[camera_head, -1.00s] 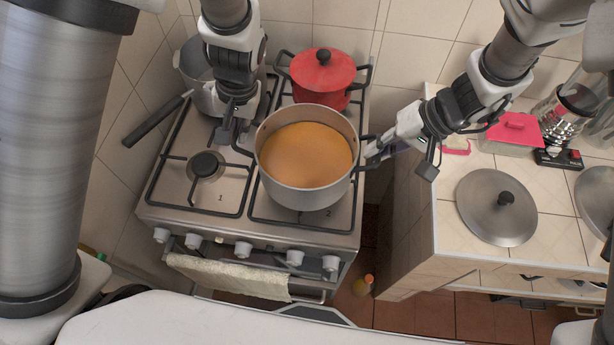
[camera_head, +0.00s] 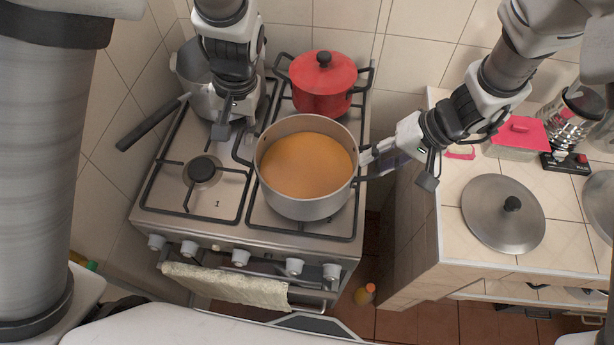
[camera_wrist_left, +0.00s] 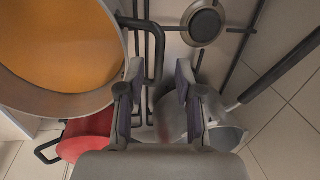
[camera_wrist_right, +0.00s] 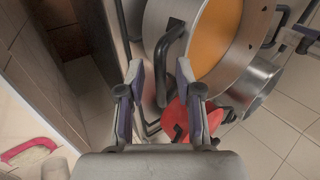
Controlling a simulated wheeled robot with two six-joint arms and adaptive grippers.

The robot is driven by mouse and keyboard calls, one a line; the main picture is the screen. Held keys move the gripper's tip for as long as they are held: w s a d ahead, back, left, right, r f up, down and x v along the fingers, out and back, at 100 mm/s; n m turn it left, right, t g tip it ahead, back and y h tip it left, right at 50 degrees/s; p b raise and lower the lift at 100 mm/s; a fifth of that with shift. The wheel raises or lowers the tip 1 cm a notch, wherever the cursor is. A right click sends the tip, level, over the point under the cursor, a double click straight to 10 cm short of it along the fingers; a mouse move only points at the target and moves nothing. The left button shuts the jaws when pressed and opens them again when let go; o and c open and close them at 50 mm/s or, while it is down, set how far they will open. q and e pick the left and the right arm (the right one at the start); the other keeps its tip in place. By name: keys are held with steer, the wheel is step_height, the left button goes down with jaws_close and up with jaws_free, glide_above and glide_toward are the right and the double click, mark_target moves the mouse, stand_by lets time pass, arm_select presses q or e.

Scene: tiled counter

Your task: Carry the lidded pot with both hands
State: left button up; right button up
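A steel pot (camera_head: 305,205) full of orange soup stands on the front right burner with no lid on it. It also shows in the left wrist view (camera_wrist_left: 62,103) and right wrist view (camera_wrist_right: 240,72). A grey lid with a black knob (camera_head: 490,222) lies on the counter at right. A red pot (camera_head: 320,97) on the back burner has its lid on. My left gripper (camera_wrist_left: 160,92) is open and empty, left of the soup pot near its left handle (camera_wrist_left: 154,40). My right gripper (camera_wrist_right: 162,85) is open, with the soup pot's right handle (camera_wrist_right: 168,45) just ahead, between the fingers' lines.
A grey pan (camera_head: 195,75) with a long black handle (camera_head: 150,124) stands at the stove's back left, close to my left gripper. The front left burner (camera_head: 203,170) is clear. A gap separates stove and counter (camera_head: 465,172). A red-lidded box (camera_head: 518,138) sits at the counter's back.

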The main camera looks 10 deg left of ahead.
steer(key=shift+s+d+r, duration=0.1)
steer(key=shift+s, duration=0.1)
steer(key=shift+r, duration=0.1)
steer(key=shift+w+d+r, duration=0.15)
steer(key=shift+d+r, duration=0.05)
steer(key=shift+r, duration=0.1)
arm_select(q)
steer(key=r, duration=0.2)
steer(key=d+r, duration=0.1)
steer(key=r, duration=0.1)
steer(key=shift+r, duration=0.35)
arm_select(e)
steer(key=v, duration=0.7)
